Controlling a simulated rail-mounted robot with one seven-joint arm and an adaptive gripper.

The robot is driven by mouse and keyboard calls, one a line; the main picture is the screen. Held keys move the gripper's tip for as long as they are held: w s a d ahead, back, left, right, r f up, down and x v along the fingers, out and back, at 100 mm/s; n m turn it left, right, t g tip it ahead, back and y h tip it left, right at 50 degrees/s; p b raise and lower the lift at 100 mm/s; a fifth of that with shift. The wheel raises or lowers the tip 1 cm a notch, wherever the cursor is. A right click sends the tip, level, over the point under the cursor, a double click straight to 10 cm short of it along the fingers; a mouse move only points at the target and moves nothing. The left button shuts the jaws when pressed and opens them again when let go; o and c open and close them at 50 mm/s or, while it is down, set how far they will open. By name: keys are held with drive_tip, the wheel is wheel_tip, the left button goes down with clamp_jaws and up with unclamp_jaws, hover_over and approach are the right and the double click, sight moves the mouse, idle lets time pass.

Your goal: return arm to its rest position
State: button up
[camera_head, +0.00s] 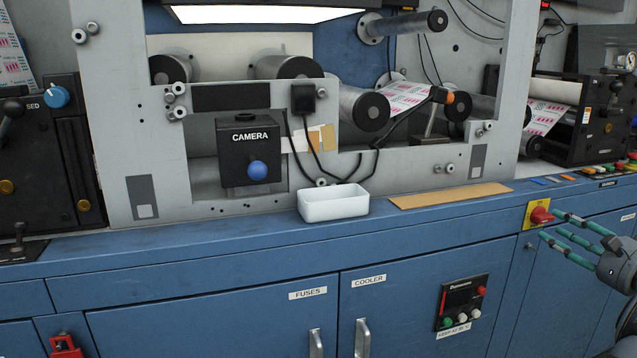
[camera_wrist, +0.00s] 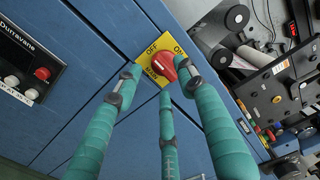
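My gripper (camera_head: 554,225) is at the right edge of the head view, with its green fingers pointing left toward the red rotary switch (camera_head: 541,215) on its yellow plate. In the wrist view my gripper (camera_wrist: 158,80) has its three fingers spread, with nothing held between them. The red switch (camera_wrist: 164,66) shows just beyond the fingertips, between the two upper ones. I cannot tell whether any fingertip touches the switch or its plate. Most of my arm is out of view.
The blue cabinet front (camera_head: 200,310) lies beside the gripper, with a control panel (camera_head: 462,302) and door handles (camera_head: 362,338). On the ledge above are a white bin (camera_head: 333,204) and a brown strip (camera_head: 450,196). Rollers (camera_head: 363,109) and a camera box (camera_head: 250,152) stand behind.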

sight(547, 218)
drive_tip(key=v, duration=0.9)
drive_tip(key=x, duration=0.8)
drive_tip(key=p+x, duration=0.1)
drive_tip(key=x, duration=0.3)
drive_tip(key=shift+r, duration=0.3)
drive_tip(key=m+p, duration=0.1)
drive_tip(key=p, duration=0.2)
drive_tip(key=shift+s+r+m, duration=0.15)
drive_tip(key=shift+r+m, duration=0.1)
drive_tip(key=shift+m, duration=0.15)
drive_tip(key=m+p, duration=0.7)
drive_tip(key=p, duration=0.5)
drive_tip(key=shift+a+r+p, duration=0.1)
drive_tip(key=shift+p, duration=0.2)
drive_tip(key=m+p, duration=0.3)
drive_tip(key=p, duration=0.2)
drive_tip(key=shift+m+p, duration=1.15)
drive_tip(key=shift+m, duration=0.25)
drive_tip(key=shift+f, duration=0.25)
